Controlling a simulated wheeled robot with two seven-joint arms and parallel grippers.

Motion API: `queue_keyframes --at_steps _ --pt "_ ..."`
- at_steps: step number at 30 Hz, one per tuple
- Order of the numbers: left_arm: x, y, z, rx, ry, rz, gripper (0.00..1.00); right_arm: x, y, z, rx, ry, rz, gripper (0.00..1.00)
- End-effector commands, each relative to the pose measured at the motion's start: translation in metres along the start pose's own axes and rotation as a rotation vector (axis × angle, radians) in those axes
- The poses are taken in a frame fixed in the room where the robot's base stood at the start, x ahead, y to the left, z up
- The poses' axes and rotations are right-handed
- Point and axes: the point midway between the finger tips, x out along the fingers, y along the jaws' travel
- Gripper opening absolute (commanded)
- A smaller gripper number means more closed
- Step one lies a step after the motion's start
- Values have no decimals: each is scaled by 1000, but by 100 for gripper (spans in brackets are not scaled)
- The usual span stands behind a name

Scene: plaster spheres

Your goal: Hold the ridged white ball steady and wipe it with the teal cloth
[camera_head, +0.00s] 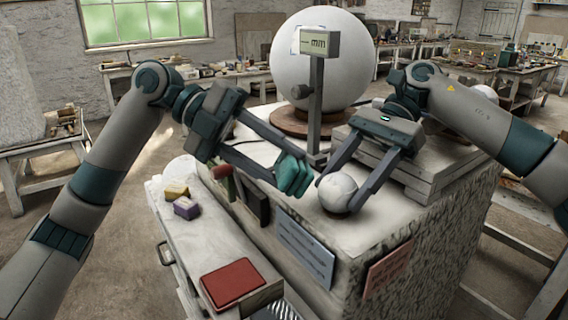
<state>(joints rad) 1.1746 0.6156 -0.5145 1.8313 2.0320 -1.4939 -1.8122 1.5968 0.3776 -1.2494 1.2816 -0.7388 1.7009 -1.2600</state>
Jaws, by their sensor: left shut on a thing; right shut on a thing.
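The ridged white ball (338,193) rests on the pale stone-like block top near its front edge. My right gripper (337,196) is shut on the ball, with one finger on each side. The teal cloth (294,175) is a folded bundle at the tips of my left gripper (288,178), which is shut on it. The cloth is just left of the ball, close to it; I cannot tell whether they touch. The cloth's far side is hidden.
A large white sphere (322,62) stands on a round brown base behind, with a gauge (319,42) on a post before it. Stacked boards (418,160) lie right of the ball. A lower drawer top holds a red pad (233,283) and small yellow and purple blocks (187,208).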

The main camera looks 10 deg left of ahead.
Motion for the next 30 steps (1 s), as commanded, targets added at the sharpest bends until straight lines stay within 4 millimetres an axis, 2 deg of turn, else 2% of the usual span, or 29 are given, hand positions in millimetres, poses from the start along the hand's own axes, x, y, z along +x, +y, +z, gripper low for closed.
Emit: queue_keyframes --at_steps 6,7,9,15,17,18,19,30 --pt "0 0 0 0 0 0 16 0 0 0 0 0 0 34" --pt "0 0 0 0 0 0 16 0 0 0 0 0 0 61" --pt "0 0 0 0 0 0 16 0 0 0 0 0 0 76" --pt "0 0 0 0 0 0 16 0 0 0 0 0 0 76" --pt "0 0 0 0 0 0 16 0 0 0 0 0 0 88" --pt "0 0 0 0 0 0 16 0 0 0 0 0 0 97" --pt "0 0 0 0 0 0 16 0 0 0 0 0 0 100" --pt "0 0 0 0 0 0 16 0 0 0 0 0 0 100"
